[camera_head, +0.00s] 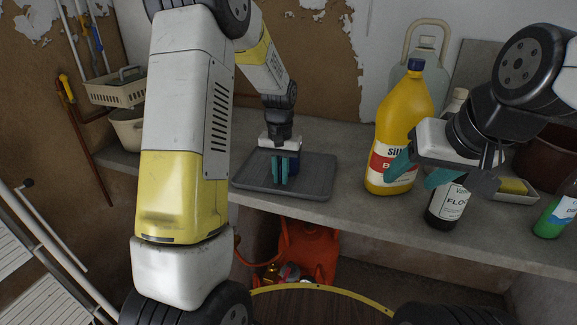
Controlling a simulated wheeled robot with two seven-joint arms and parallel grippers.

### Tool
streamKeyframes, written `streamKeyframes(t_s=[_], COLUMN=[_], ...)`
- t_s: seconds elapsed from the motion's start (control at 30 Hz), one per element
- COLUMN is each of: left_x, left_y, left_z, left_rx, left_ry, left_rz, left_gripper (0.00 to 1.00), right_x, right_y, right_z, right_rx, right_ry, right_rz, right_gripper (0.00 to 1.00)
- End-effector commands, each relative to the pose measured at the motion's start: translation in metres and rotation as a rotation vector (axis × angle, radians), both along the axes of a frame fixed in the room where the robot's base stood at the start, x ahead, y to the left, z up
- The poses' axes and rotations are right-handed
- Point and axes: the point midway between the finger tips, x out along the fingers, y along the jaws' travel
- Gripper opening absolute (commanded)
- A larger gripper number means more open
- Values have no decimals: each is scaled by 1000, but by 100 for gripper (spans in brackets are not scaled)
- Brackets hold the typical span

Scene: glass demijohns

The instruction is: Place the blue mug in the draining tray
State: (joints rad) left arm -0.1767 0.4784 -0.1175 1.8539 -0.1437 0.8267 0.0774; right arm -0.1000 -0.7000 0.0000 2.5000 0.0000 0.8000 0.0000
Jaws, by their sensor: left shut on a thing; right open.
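The draining tray (315,184) is a dark grey shallow tray on the concrete shelf, in the middle of the head view. My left gripper (285,172) points down over the tray with its teal fingers shut on the blue mug (294,160). Only a dark blue part of the mug shows behind the fingers. I cannot tell whether the mug touches the tray floor. My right gripper (418,172) is open and empty, in front of the yellow bottle and the dark bottle at the right.
A yellow bottle (408,110) with a blue cap stands right of the tray. A dark labelled bottle (446,205), a green bottle (560,208) and a sponge (513,186) are further right. An orange container (310,250) sits below the shelf. The shelf between tray and yellow bottle is clear.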

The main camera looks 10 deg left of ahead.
Motion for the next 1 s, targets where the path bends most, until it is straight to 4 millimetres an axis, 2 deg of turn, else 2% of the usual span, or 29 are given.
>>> streamKeyframes(t_s=[0.03,0.13,0.43,0.57,0.67,1.0], left_x=[0,0,0,0,1,0], left_y=[0,0,0,0,0,-1], left_z=[-1,-1,0,7,23,95], left_rx=[0,0,0,0,0,-1], left_ry=[0,0,0,-2,-5,-4], left_rz=[0,0,0,0,0,-1], left_gripper=[14,34,34,34,34,34], right_x=[0,0,0,0,0,0], right_y=[0,0,0,0,0,0], right_z=[0,0,0,0,0,0], right_rx=[0,0,0,0,0,0], right_ry=[0,0,0,0,0,0], right_rz=[0,0,0,0,0,0], right_gripper=[60,60,60,60,60,60])
